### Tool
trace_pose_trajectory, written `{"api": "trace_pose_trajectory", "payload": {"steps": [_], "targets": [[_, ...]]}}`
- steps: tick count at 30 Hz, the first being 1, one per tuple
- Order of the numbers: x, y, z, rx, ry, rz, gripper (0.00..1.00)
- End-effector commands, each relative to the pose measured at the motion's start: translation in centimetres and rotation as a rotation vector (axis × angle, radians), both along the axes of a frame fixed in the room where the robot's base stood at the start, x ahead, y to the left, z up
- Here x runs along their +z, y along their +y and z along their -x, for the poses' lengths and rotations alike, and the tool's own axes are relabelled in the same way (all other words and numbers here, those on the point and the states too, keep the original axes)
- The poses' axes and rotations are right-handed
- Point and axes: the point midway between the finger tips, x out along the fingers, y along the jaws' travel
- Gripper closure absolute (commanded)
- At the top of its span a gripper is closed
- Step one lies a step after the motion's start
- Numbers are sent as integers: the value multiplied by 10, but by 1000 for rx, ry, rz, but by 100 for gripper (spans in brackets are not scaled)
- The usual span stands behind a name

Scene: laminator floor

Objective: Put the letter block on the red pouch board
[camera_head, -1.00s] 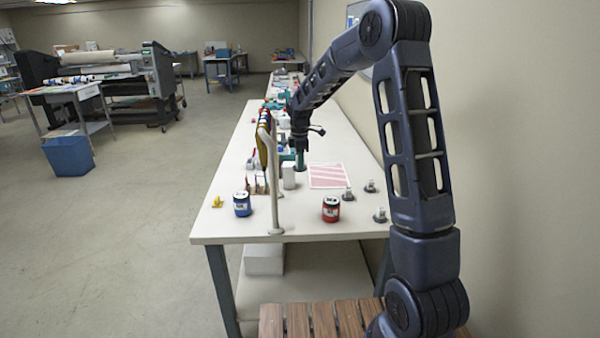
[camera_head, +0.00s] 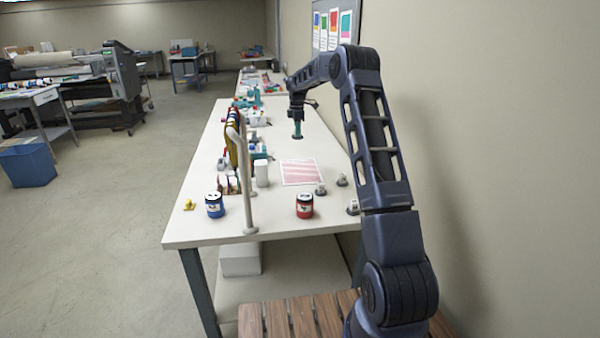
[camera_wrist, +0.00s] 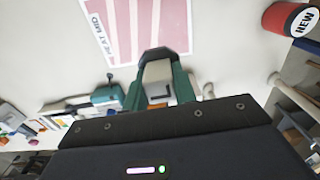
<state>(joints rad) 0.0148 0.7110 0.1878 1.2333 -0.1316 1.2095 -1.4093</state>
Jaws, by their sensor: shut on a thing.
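My gripper (camera_head: 297,135) has green fingers and hangs over the white table (camera_head: 208,185), above and beyond the board in the head view. In the wrist view my gripper (camera_wrist: 158,95) is shut on the letter block (camera_wrist: 158,80), a pale grey block with a dark letter like an L. The block is too small to make out in the head view. The red pouch board (camera_head: 302,171) is a flat sheet with pink-red stripes and a white border; it lies on the table. It shows at the top of the wrist view (camera_wrist: 140,28), apart from the block.
A red can (camera_head: 305,206) and a blue can (camera_head: 214,205) stand near the front edge. Small grey pieces (camera_head: 320,190) lie right of the board. A white cylinder (camera_head: 262,174) and an upright pale post (camera_head: 247,200) stand to its left. The wall is close on the right.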

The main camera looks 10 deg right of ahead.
Motion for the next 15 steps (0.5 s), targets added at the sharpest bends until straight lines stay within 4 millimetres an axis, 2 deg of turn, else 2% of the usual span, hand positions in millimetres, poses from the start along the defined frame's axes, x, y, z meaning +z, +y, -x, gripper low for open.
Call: {"api": "trace_pose_trajectory", "payload": {"steps": [3,8,15], "targets": [[0,-14,-13,-10,-2,-1,100],[-9,-21,-18,-14,0,-1,100],[-55,-21,-18,-13,2,-1,100]]}}
